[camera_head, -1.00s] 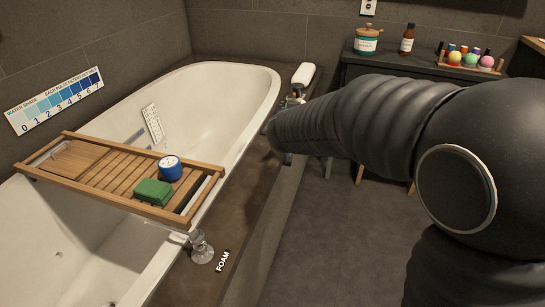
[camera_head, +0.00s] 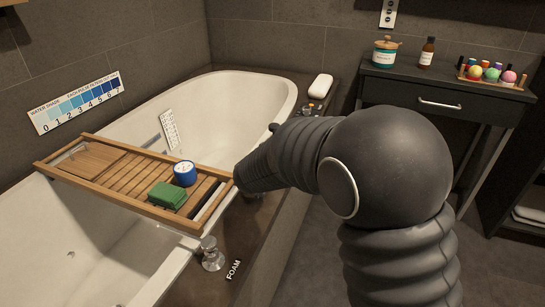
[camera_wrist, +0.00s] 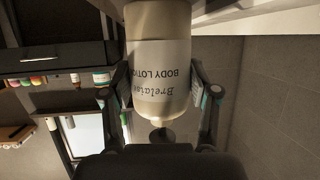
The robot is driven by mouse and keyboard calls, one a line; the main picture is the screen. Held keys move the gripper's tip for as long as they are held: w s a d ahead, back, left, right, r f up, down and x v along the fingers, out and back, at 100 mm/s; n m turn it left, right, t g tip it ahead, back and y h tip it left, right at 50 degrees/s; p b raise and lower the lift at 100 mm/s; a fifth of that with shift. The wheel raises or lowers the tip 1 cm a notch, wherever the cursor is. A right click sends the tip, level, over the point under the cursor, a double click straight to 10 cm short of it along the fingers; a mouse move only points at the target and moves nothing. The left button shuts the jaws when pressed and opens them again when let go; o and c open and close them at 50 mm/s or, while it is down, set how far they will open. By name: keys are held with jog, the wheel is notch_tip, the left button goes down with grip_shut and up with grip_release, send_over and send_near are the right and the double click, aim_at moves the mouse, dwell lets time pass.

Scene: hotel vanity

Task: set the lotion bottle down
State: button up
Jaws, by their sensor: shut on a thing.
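The lotion bottle (camera_wrist: 158,70) fills the middle of the wrist view. It is cream with a pale label reading "BODY LOTION", upside down in that picture. My gripper (camera_wrist: 160,92) is shut on it, one finger on each side. The bottle's upper end in the picture runs out of the frame. In the head view my arm hides the gripper and the bottle. The arm's end is over the tub's near ledge (camera_head: 262,237), beside the right end of the wooden bath tray (camera_head: 120,178).
A blue round container (camera_head: 185,173) and a green block (camera_head: 167,196) sit on the tray. A clear knobbed object (camera_head: 211,254) stands by the FOAM lettering (camera_head: 233,270). A white rounded object (camera_head: 320,86) lies on the far ledge. A dark vanity (camera_head: 440,97) holds a jar, a brown bottle and coloured balls.

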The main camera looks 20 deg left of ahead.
jog(key=shift+f, duration=0.25)
jog(key=shift+f, duration=0.1)
jog(key=o, duration=1.4)
jog(key=shift+o, duration=0.2)
jog(key=shift+s+r, duration=0.2)
jog(key=p+v, duration=0.1)
jog(key=v, duration=1)
jog(key=shift+s, duration=0.35)
jog(key=shift+r, duration=0.1)
